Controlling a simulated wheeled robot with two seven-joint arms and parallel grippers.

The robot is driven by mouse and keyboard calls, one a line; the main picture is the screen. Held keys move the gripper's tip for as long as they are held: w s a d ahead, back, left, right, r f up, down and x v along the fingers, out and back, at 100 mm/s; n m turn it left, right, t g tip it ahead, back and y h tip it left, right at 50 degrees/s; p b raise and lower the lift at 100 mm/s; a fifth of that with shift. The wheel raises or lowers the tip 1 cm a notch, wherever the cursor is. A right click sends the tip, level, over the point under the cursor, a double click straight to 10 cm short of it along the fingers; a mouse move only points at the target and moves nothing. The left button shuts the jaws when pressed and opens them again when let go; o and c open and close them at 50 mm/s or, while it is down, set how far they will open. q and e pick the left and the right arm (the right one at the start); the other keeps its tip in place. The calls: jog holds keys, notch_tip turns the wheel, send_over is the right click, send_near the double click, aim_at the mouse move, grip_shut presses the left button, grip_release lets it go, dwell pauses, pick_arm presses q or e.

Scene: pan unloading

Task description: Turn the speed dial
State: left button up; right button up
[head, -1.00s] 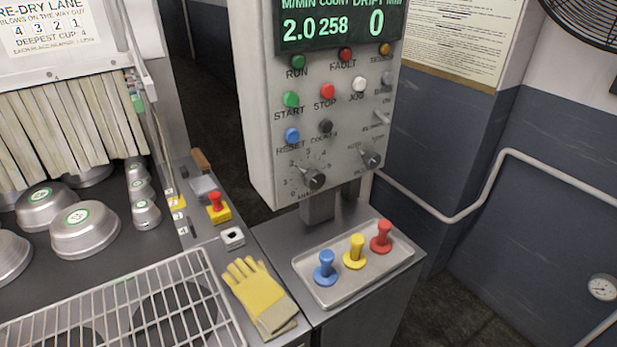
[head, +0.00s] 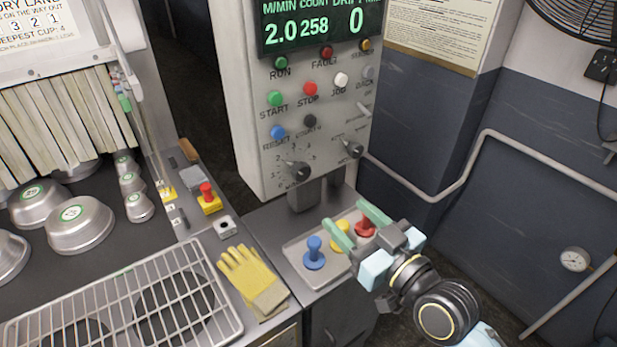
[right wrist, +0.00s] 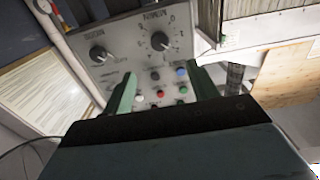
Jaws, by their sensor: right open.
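The speed dial is a dark knob (head: 299,172) with a numbered scale, low on the grey control panel (head: 250,150). It also shows near the top of the right wrist view (right wrist: 160,41), upside down there. A second dark knob (head: 354,150), the mode knob, sits to its right and also shows in the right wrist view (right wrist: 98,54). My right gripper (head: 346,215) is open with green fingers. It is empty, in front of and below the panel, apart from the dial, and appears above the stamp tray. My left gripper is not in view.
A metal tray (head: 296,254) holds blue (head: 314,254), yellow (head: 341,238) and red (head: 365,227) stamps, partly hidden by my right gripper. Yellow gloves (head: 250,280) and a red emergency button (head: 207,192) lie to the left. Coloured buttons (head: 310,89) are above the dial.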

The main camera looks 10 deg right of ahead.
aim_at(303, 176)
jog(key=p+x, duration=0.1)
jog(key=x, duration=1.2)
jog(key=c, duration=1)
jog(key=shift+p, duration=0.3)
jog(key=m+p, duration=0.2)
jog(key=m, duration=0.1)
jog(key=shift+m, duration=0.3)
jog(key=shift+a+m+p, duration=0.1)
jog(key=shift+m+p, duration=1.15)
jog(key=shift+m, duration=1.35)
